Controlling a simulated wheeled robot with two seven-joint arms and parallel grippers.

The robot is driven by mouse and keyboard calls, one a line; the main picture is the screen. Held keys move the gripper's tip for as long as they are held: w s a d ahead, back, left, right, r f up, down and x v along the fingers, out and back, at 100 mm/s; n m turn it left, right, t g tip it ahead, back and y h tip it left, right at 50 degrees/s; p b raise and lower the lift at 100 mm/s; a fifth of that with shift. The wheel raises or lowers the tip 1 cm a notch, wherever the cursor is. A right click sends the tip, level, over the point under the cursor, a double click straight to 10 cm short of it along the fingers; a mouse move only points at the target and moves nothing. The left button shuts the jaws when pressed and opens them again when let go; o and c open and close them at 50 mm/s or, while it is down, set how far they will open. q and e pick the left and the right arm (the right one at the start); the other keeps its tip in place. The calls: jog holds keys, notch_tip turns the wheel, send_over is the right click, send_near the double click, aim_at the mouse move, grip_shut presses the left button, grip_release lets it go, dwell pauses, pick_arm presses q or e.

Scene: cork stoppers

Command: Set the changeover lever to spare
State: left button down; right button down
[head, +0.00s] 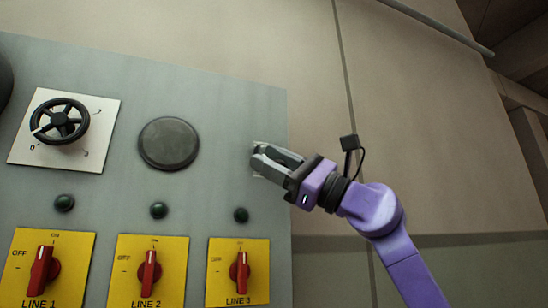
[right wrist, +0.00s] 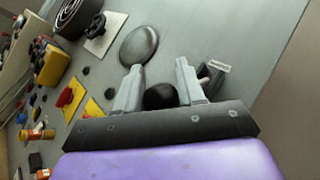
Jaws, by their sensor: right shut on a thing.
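My right gripper (head: 262,160) is at the right edge of the grey panel, to the right of a dark round disc. In the right wrist view, the fingers of my right gripper (right wrist: 158,78) stand on both sides of a black rounded knob (right wrist: 160,96), which I take to be the changeover lever's; it is held between them. A dark grey part (right wrist: 205,74) and a small pale label (right wrist: 219,66) show beside the right finger. The label is too small to read. In the head view the gripper hides the lever, so its setting cannot be told. My left gripper is not in view.
The grey panel (head: 225,110) carries a black handwheel (head: 60,122) on a white plate, a dark disc (head: 168,143), green lamps (head: 159,210) and red switches on yellow plates, marked LINE 1, LINE 2 (head: 147,272) and LINE 3. The wall right of the panel is bare.

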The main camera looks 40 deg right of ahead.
jog(key=shift+w+f, duration=0.35)
jog(key=c, duration=0.8)
grip_release()
jog(key=shift+w, duration=0.15)
